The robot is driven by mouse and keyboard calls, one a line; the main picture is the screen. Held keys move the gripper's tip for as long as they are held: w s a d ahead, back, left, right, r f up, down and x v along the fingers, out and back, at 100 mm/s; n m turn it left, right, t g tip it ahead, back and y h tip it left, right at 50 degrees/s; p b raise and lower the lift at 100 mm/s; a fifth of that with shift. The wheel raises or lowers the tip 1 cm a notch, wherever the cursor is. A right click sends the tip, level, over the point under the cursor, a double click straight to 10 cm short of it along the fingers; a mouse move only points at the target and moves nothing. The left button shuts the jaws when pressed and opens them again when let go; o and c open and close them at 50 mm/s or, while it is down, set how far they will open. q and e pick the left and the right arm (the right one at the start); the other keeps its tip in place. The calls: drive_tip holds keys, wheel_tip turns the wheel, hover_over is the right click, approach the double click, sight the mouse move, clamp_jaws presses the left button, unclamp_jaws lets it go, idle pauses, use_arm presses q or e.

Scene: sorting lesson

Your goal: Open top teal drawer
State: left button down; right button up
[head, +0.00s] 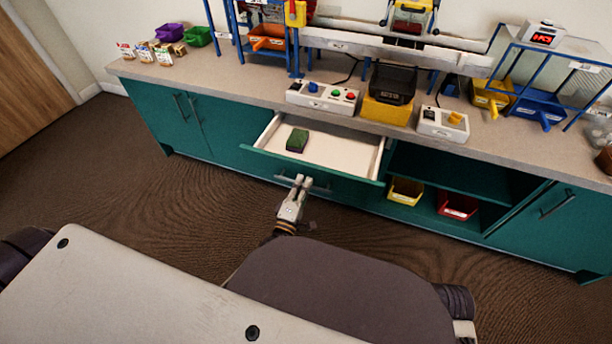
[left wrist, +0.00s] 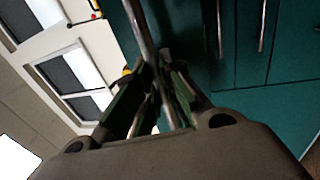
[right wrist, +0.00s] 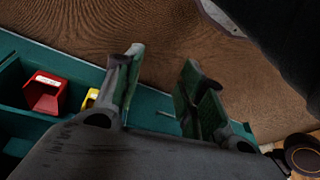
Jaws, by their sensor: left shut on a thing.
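The top teal drawer (head: 345,175) is pulled out from the cabinet, and its white inside shows in the head view. A green and purple block (head: 297,140) lies in it toward the left. My left gripper (head: 299,183) is at the drawer's front, shut on its metal bar handle (left wrist: 140,30). In the left wrist view the bar passes between the fingers of the left gripper (left wrist: 163,82). My right gripper (right wrist: 160,68) shows in the right wrist view, its fingers apart with nothing between them. It is not clearly visible in the head view.
An open shelf right of the drawer holds a yellow bin (head: 405,191) and a red bin (head: 457,205). The countertop (head: 235,80) above carries button boxes, a black bin on a yellow block, and coloured bins. A closed teal door (head: 555,212) is at the right. Brown floor lies in front.

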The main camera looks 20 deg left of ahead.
use_arm(q)
drive_tip(key=s+p, duration=0.2)
drive_tip(key=s, duration=0.4)
drive_tip(key=shift+s, duration=0.15)
use_arm(e)
drive_tip(key=shift+s+d+f+g, duration=0.15)
drive_tip(key=shift+d+f+g, duration=0.05)
drive_tip(key=shift+f, duration=0.65)
drive_tip(key=shift+s+d+f+g, duration=0.1)
drive_tip(key=shift+d+f+g, duration=0.1)
drive_tip(key=shift+f, duration=0.65)
use_arm(q)
drive_tip(key=shift+f, duration=0.1)
drive_tip(key=c, duration=1.5)
unclamp_jaws()
drive_tip(key=shift+a+r, duration=0.1)
drive_tip(key=shift+r, duration=0.1)
